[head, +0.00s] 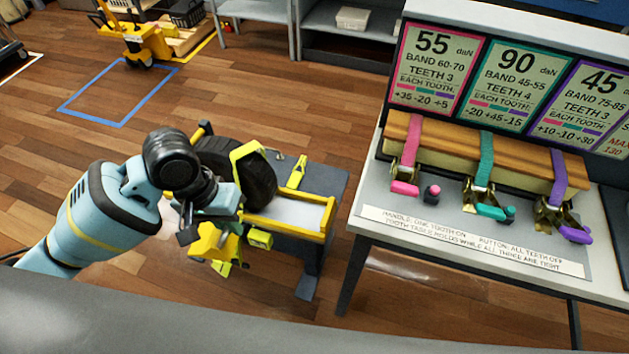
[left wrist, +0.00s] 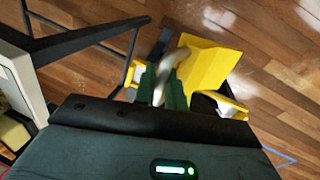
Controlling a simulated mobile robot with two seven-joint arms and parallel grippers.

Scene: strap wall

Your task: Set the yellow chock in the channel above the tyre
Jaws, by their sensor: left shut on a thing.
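My left gripper (head: 212,222) reaches in over the near left side of a low stand. It is shut on the yellow chock (head: 208,243), which hangs tilted in front of the stand. In the left wrist view the yellow chock (left wrist: 210,66) shows just beyond the fingers (left wrist: 170,88). The black tyre (head: 262,180) stands upright on the stand behind my wrist, which hides part of it. The channel (head: 290,212) is a pale bed with yellow rails, to the right of the tyre. The chock is apart from the channel. My right gripper is not in view.
A yellow piece (head: 297,172) stands at the back of the stand. To the right is a grey table (head: 375,225) with three straps over a wooden beam, under placards. A yellow pallet truck (head: 145,42) is far left. The floor between is clear.

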